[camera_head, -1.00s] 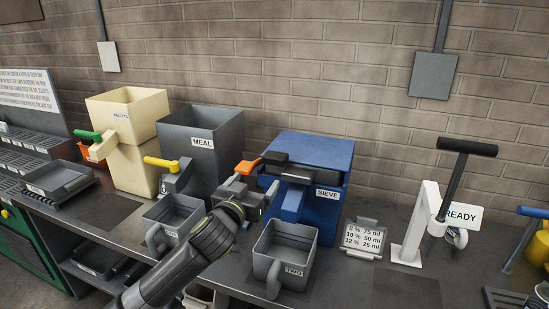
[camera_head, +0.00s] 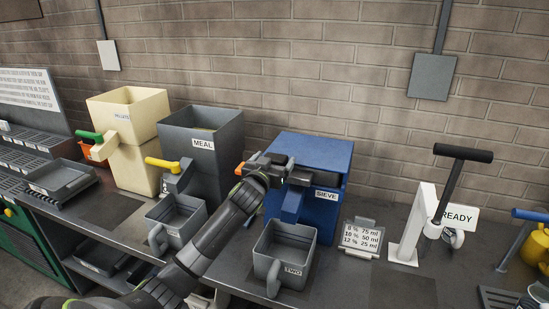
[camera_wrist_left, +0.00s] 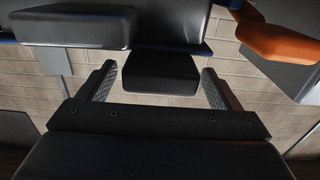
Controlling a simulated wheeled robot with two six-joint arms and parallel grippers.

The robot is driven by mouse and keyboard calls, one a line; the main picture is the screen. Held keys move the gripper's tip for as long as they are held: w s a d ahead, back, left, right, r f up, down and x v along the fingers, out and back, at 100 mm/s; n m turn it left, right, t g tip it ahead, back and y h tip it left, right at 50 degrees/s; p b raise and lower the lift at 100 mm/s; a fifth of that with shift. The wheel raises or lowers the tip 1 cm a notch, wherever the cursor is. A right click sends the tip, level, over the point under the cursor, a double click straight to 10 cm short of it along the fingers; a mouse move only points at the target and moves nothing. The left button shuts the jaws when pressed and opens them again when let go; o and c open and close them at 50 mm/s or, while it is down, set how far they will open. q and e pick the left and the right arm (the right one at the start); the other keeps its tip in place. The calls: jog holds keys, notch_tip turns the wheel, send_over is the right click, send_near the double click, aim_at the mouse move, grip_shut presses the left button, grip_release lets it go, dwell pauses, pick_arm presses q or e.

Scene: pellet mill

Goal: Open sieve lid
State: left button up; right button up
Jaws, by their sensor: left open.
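The blue sieve (camera_head: 318,205) stands against the wall behind the bench, with its blue top (camera_head: 318,150) down flat. My left gripper (camera_head: 277,165) is at the top front left of the sieve and covers its dark front parts in the head view. In the left wrist view, the two fingers of my left gripper (camera_wrist_left: 158,72) are apart. A dark block (camera_wrist_left: 160,73), which looks like a handle of the sieve lid, lies between them, with gaps showing on both sides. My right gripper is not in view.
An orange handle (camera_wrist_left: 280,38) is close beside the fingers. The grey MEAL hopper (camera_head: 205,130) stands left of the sieve. A grey container marked TWO (camera_head: 287,268) stands in front of it. A small card stand (camera_head: 361,237) and white lever stand (camera_head: 411,230) are to the right.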

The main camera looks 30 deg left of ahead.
pick_arm(q)
jog(key=shift+w+a, duration=0.1)
jog(key=shift+w, duration=0.35)
